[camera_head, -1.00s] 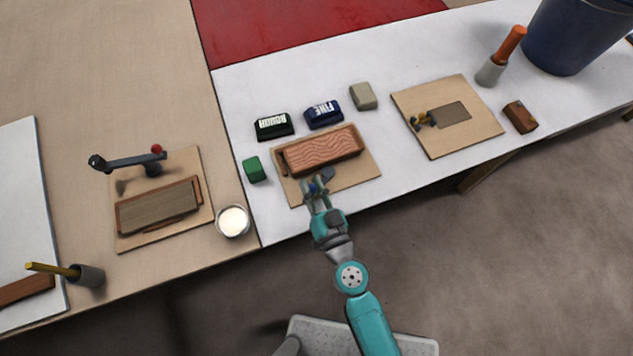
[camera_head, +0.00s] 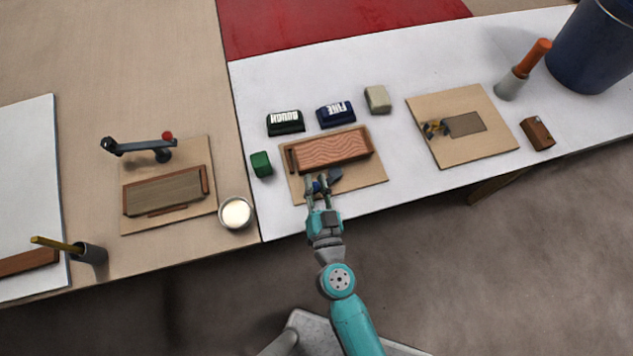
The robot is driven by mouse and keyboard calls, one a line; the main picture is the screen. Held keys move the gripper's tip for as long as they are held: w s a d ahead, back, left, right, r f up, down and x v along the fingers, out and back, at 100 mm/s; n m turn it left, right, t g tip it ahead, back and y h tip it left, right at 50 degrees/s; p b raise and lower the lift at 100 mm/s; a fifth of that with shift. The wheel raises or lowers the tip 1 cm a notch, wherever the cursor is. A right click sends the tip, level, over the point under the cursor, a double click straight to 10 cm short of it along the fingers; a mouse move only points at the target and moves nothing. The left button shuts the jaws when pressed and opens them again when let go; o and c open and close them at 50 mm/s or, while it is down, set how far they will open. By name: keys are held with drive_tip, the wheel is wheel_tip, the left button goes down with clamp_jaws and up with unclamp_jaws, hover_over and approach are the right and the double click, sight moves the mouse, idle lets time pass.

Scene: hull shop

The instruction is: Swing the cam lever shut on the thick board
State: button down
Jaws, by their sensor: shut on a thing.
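The thick board (camera_head: 330,150), reddish with wavy grain, lies on a light wooden base (camera_head: 372,174) on the white bench section. A dark cam (camera_head: 335,174) sits at its near side. The cam lever ends in a blue knob (camera_head: 319,187), partly hidden by my fingers. My gripper (camera_head: 317,186) is shut on this lever at the knob, near the base's front edge. I cannot tell whether the cam touches the board.
A green block (camera_head: 261,164) and a cup (camera_head: 236,212) stand to the left. Dark ROUGH (camera_head: 286,123) and blue FINE (camera_head: 336,114) blocks lie behind.

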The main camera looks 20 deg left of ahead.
drive_tip(key=c, duration=1)
unclamp_jaws()
drive_tip(key=shift+r, duration=0.1)
drive_tip(key=shift+o, duration=0.2)
drive_tip(key=shift+s+d, duration=0.35)
drive_tip(key=shift+s, duration=0.15)
drive_tip(key=shift+v, duration=3.2)
